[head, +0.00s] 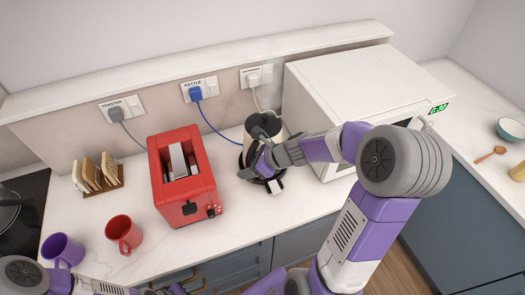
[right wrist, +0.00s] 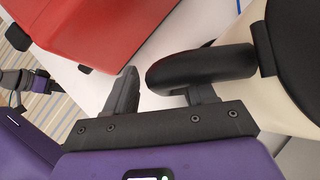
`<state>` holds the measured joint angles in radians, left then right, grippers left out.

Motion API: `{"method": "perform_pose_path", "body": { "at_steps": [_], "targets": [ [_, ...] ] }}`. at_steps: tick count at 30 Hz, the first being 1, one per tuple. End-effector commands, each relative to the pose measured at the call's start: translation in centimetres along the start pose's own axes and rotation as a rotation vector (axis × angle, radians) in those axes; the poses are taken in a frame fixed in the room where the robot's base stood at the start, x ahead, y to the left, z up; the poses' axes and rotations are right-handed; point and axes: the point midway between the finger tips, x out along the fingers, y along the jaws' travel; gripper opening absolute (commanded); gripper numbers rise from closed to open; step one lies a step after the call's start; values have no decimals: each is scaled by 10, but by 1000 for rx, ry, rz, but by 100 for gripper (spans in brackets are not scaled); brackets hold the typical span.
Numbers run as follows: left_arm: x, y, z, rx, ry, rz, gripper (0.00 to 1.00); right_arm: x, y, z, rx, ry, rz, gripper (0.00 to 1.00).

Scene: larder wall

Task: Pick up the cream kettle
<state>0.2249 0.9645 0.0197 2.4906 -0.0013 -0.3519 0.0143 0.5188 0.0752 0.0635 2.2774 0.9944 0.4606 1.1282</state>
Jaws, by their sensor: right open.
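The cream kettle (head: 257,124) stands upright on the counter, right of the red toaster. It has a black lid and a black handle, and my right gripper partly covers it in the head view. In the right wrist view its cream body (right wrist: 283,100) fills the right side. The black handle (right wrist: 200,66) reaches left across the finger gap. My right gripper (right wrist: 163,95) is open at the handle. One finger is left of the handle's end, and the other is partly hidden behind the handle. Contact cannot be made out. My left arm (head: 60,282) is low at the left, its fingers unclear.
The red toaster (head: 180,178) stands close left of the kettle, a white microwave (head: 340,85) close right. A toast rack (head: 98,176), a red mug (head: 124,233) and a purple mug (head: 62,250) are farther left. A blue cord (head: 218,128) runs behind the kettle.

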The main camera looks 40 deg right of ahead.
Motion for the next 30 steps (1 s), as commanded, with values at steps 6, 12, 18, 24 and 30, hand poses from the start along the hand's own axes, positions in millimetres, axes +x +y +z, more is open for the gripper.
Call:
{"method": "perform_pose_path", "body": {
  "at_steps": [6,12,18,24,30],
  "targets": [
    [0,0,0,0,0,0,0,0,0,0,0,0,0,32],
    [0,0,0,0,0,0,0,0,0,0,0,0,1,1],
    [0,0,0,0,0,0,0,0,0,0,-1,0,1,0],
    [0,0,0,0,0,0,0,0,0,0,-1,1,1,0],
    [0,0,0,0,0,0,0,0,0,0,-2,1,1,0]
  ]
}}
